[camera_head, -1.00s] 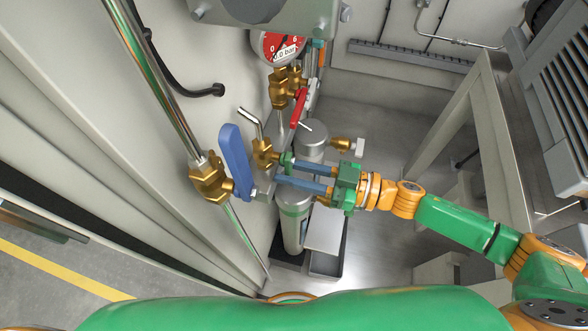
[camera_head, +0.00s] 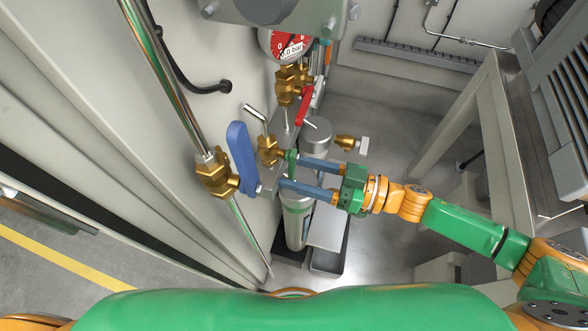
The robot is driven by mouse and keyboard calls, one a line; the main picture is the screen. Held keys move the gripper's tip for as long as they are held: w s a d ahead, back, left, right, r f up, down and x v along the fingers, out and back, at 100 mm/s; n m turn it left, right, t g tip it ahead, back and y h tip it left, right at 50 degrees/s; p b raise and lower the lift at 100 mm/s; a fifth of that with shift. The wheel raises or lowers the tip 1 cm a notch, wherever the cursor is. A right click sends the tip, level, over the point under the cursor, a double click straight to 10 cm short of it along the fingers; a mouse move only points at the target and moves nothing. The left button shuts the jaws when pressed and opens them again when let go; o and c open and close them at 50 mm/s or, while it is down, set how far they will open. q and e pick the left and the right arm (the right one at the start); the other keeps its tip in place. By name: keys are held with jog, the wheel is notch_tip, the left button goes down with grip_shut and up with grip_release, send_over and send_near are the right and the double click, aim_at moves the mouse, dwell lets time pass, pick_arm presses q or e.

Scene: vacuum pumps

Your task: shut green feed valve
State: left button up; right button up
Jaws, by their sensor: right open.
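A small green part (camera_head: 292,156), which looks like the green feed valve's handle seen nearly end-on, sits just right of a small brass valve body (camera_head: 269,150). My right gripper (camera_head: 289,172) reaches in from the right with its two blue fingers apart. The tip of its upper finger is close to the green part; I cannot tell whether they touch. The lower finger ends below it, in front of the grey fittings. The fingers and fittings hide part of the valve. My left gripper is not in view.
A blue lever (camera_head: 242,157) on a larger brass valve (camera_head: 216,175) stands close left of the fingers. A red lever (camera_head: 303,105) and a pressure gauge (camera_head: 288,45) are above. A grey cylinder (camera_head: 297,222) stands below. The floor to the right is open up to a grey frame (camera_head: 445,125).

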jog(key=shift+s+d, duration=0.25)
jog(key=shift+d, duration=0.4)
jog(key=shift+v, duration=3)
